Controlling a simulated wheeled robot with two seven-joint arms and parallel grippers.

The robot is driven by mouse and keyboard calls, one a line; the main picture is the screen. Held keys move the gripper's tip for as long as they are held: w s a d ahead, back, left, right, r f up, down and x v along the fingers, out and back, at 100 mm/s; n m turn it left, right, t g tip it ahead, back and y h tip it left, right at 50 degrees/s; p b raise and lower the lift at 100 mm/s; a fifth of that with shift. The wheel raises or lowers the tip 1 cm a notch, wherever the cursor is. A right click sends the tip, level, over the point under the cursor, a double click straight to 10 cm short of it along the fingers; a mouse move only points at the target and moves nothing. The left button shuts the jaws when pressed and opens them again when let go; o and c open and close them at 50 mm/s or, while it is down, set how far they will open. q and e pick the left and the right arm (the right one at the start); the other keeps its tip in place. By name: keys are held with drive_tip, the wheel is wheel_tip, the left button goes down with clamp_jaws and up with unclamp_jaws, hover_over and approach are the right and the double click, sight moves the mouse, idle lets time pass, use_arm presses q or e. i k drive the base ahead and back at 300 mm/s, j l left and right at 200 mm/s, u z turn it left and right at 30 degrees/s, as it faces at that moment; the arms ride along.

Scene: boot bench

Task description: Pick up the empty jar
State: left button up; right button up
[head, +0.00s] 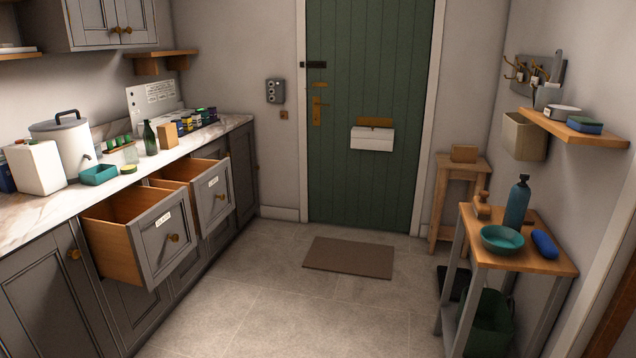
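A small clear glass jar (130,154) appears to stand on the marble counter at the left, behind a small lid-like disc (128,169). It is small and faint in the head view, but I see no contents in it. A dark green bottle (150,139) stands just to its right and a teal tray (98,174) to its front left. Neither of my grippers is in view.
Two drawers, a nearer one (160,238) and a farther one (211,198), stand open below the counter (28,207). A white canister (66,146) and several small jars (196,119) occupy the counter.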

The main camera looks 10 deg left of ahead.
sight(130, 152)
drive_tip(key=i+l+u, duration=0.1)
drive_tip(key=i, duration=1.3)
drive_tip(key=i+l+u, duration=0.1)
drive_tip(key=i+u, duration=0.35)
drive_tip(key=i+l+u, duration=0.3)
drive_tip(key=u, duration=0.2)
drive_tip(key=i+l+u, duration=0.75)
drive_tip(key=l+u, duration=0.15)
drive_tip(key=i+l+u, duration=0.15)
drive_tip(key=l+u, duration=0.3)
drive_tip(key=l, duration=0.25)
